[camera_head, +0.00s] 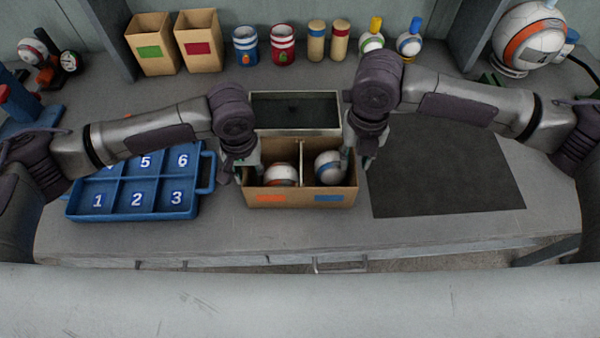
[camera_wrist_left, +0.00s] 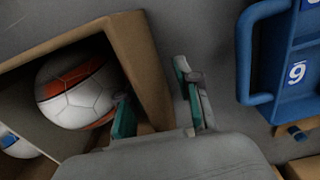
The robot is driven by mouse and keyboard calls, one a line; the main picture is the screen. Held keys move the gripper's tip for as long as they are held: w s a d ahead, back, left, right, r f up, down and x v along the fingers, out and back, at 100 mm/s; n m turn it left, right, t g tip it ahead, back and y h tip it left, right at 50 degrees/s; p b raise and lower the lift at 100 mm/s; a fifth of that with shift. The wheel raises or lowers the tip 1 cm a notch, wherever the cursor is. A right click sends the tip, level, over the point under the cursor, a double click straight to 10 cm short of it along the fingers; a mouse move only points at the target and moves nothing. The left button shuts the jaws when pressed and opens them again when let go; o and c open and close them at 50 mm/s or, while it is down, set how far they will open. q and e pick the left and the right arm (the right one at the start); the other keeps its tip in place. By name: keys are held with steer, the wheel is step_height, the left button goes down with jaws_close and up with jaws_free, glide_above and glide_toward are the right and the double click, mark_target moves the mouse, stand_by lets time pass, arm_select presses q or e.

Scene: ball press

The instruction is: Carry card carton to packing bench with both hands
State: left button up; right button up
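The card carton (camera_head: 300,200) stands on the grey worktop, open at the top, with a divider between two compartments. A ball with an orange band (camera_head: 281,174) lies in its left compartment and one with a blue band (camera_head: 328,168) in its right. My left gripper (camera_head: 243,172) is at the carton's left wall. In the left wrist view its fingers (camera_wrist_left: 157,105) stand apart, one inside the carton wall and one outside. My right gripper (camera_head: 357,160) is at the right wall, fingers apart on either side of it. I cannot tell which surface is the packing bench.
A blue numbered tray (camera_head: 137,200) lies close left of the carton. A dark mat (camera_head: 440,170) lies to the right, and a grey open box (camera_head: 294,128) stands just behind. Cartons, jars and bottles line the back. A pale surface (camera_head: 300,300) crosses the near edge.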

arm_select(q)
jaws_close()
arm_select(e)
jaws_close()
